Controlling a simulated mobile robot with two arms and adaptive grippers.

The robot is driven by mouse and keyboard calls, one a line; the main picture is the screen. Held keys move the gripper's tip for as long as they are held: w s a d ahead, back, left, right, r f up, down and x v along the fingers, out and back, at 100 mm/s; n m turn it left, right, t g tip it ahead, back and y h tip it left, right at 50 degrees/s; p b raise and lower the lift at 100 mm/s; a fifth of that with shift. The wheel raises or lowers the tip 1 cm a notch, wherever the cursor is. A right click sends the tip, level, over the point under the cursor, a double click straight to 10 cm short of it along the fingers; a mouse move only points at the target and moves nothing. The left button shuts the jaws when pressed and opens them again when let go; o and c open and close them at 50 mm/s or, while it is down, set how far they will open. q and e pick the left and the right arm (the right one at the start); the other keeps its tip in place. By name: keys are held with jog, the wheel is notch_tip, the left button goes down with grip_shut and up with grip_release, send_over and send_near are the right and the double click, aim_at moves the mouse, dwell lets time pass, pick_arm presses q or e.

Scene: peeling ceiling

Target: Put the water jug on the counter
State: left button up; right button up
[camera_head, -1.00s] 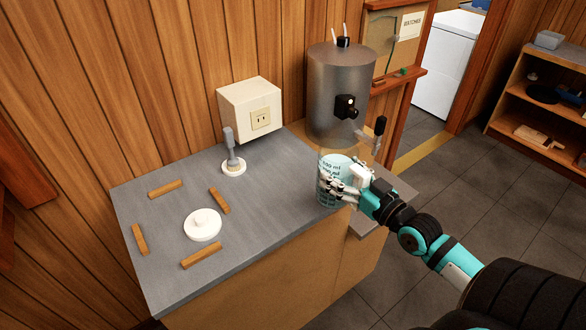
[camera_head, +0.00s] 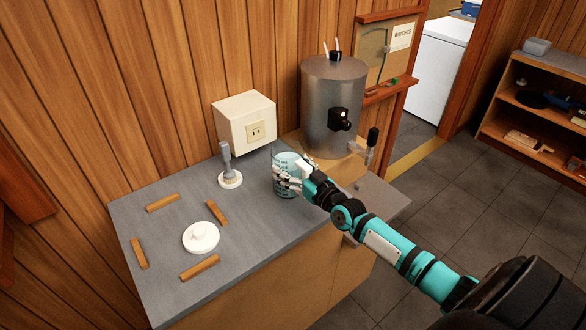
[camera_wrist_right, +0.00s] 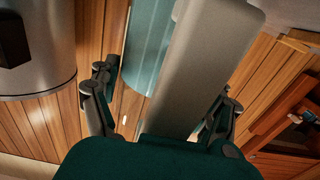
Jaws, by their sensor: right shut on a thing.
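The water jug (camera_head: 286,163) is a clear, bluish measuring jug with printed marks on its side. In the head view it is upright over the right part of the grey counter (camera_head: 255,227); I cannot tell whether its base touches the top. My right gripper (camera_head: 289,182) is shut on the jug from its right side. In the right wrist view the jug (camera_wrist_right: 150,45) shows behind a pale grey bar, between the fingers of my right gripper (camera_wrist_right: 160,100). My left gripper is not in view.
A metal tank with a tap (camera_head: 333,100) stands right of the jug. A white socket box (camera_head: 235,125) is behind. The counter's front middle is bare.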

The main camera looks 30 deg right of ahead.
jog(key=shift+d+f, duration=0.1)
jog(key=shift+f, duration=0.25)
jog(key=shift+f, duration=0.1)
jog(key=o, duration=1.2)
jog(key=shift+r, duration=0.2)
jog(key=s+b, duration=0.1)
jog(key=s, duration=1.1)
jog(key=shift+d, duration=0.4)
